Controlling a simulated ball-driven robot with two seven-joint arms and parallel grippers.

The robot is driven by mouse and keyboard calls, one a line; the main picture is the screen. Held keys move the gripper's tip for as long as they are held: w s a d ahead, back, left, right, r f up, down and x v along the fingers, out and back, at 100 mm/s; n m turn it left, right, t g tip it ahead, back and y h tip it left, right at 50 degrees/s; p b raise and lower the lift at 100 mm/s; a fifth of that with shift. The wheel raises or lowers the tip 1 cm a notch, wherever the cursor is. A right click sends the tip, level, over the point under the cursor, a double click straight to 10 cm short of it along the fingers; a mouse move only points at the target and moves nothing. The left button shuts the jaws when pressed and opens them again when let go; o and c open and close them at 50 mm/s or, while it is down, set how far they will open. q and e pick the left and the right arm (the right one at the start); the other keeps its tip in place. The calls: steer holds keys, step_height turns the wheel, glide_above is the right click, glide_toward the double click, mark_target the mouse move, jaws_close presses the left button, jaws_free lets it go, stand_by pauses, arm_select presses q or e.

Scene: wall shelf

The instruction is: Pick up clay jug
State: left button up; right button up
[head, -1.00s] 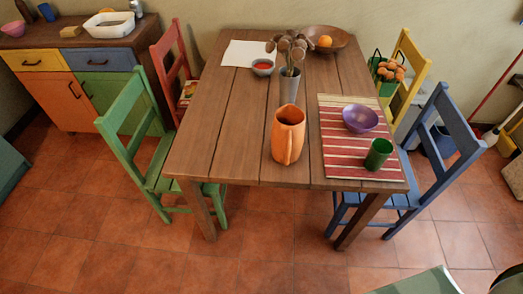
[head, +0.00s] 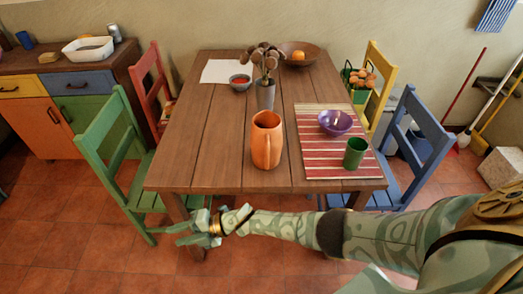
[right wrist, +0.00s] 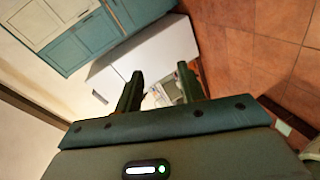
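The clay jug (head: 267,141) is orange and stands upright near the front middle of the wooden table (head: 215,150). Nothing touches it. My right arm comes in from the right, in front of the table. My right gripper (head: 186,232) is at the table's front left, below the tabletop in the picture and apart from the jug. In the right wrist view its two dark fingers (right wrist: 160,72) are spread with nothing between them; the jug is not in that view. My left gripper is not in view.
A grey vase with brown dried pods (head: 265,95) stands behind the jug. A striped mat (head: 312,160) to the right bears a purple bowl (head: 335,122) and green cup (head: 355,152). Green (head: 103,150) and blue (head: 420,140) chairs flank the table. The tabletop left of the jug is clear.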

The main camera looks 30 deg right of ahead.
step_height(320, 180, up, 5)
steer(key=w+a+n+g, duration=0.2)
steer(key=n+g, duration=0.2)
steer(key=n, duration=0.4)
steer(key=n+g+h+b, duration=0.5)
steer(key=n+h, duration=0.7)
steer(key=h, duration=0.5)
glide_toward(266, 148)
steer(key=w+a+r, duration=0.2)
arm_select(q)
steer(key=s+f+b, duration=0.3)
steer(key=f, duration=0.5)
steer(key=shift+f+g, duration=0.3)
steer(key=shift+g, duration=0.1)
arm_select(e)
steer(key=x, duration=1.5)
steer(key=shift+f, duration=0.3)
steer(key=shift+s+d, duration=0.1)
steer(key=shift+s, duration=0.05)
jaws_close()
